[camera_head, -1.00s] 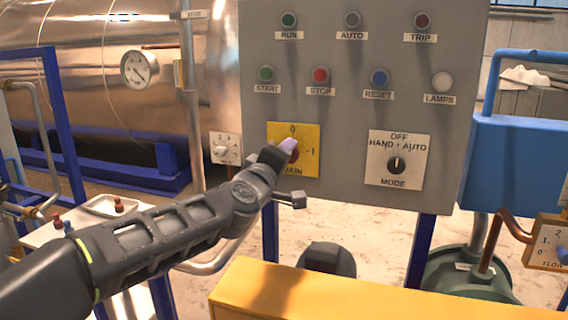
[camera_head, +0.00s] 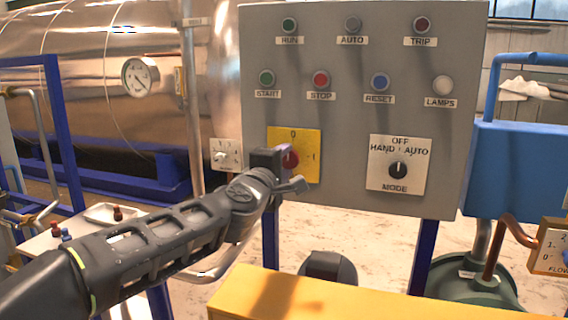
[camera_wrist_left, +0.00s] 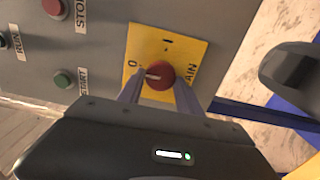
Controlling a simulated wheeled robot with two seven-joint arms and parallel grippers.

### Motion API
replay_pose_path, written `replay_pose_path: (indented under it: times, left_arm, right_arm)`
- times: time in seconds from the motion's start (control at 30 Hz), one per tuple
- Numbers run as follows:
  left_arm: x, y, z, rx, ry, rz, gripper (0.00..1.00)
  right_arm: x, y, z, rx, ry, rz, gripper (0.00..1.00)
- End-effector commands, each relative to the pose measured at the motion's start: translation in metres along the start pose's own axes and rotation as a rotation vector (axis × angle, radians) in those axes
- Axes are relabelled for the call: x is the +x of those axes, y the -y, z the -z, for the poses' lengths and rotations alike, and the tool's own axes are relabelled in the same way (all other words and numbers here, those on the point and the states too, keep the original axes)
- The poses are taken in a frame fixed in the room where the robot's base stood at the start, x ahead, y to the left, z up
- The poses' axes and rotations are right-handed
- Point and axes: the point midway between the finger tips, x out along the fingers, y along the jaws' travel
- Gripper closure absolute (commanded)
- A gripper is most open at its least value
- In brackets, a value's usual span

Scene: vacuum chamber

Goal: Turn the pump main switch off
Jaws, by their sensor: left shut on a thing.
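The pump main switch is a red round knob (camera_head: 290,158) on a yellow plate (camera_head: 308,140) marked 0, 1 and MAIN, low on the left of the grey panel. In the left wrist view the knob (camera_wrist_left: 160,75) shows whole, and its pale mark points roughly toward the 0. My left gripper (camera_head: 281,161) is at the knob, coming from the lower left. In the wrist view its two fingers (camera_wrist_left: 158,92) lie on either side of the knob, shut on it. The left gripper hides part of the plate in the head view. My right gripper is not in view.
The grey panel (camera_head: 350,120) also holds STOP (camera_head: 321,79) and START (camera_head: 266,78) buttons above the switch. The MODE selector (camera_head: 398,170) is to its right. A yellow surface (camera_head: 370,300) lies below, and a small white dial plate (camera_head: 226,154) is at the left.

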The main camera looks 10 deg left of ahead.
Motion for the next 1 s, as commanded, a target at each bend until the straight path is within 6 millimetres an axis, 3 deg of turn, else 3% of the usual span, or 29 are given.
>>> replay_pose_path:
  times: [0.13,0.17,0.4,0.77,1.0]
  left_arm:
    - [0.0,0.001,0.0,-0.002,-0.001,0.001,0.99]
    - [0.0,0.001,0.0,-0.002,-0.001,0.001,0.57]
    - [0.0,0.001,0.0,-0.001,-0.001,0.001,0.38]
    - [-0.005,0.0,0.0,0.0,0.0,0.0,0.38]
    - [-0.039,-0.001,0.0,0.0,-0.001,-0.002,0.38]
  right_arm:
    - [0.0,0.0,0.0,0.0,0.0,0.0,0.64]
    - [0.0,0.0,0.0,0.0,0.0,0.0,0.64]
    - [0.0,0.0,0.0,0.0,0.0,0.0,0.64]
    - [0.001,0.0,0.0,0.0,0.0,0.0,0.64]
    - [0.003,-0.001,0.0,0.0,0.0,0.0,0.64]
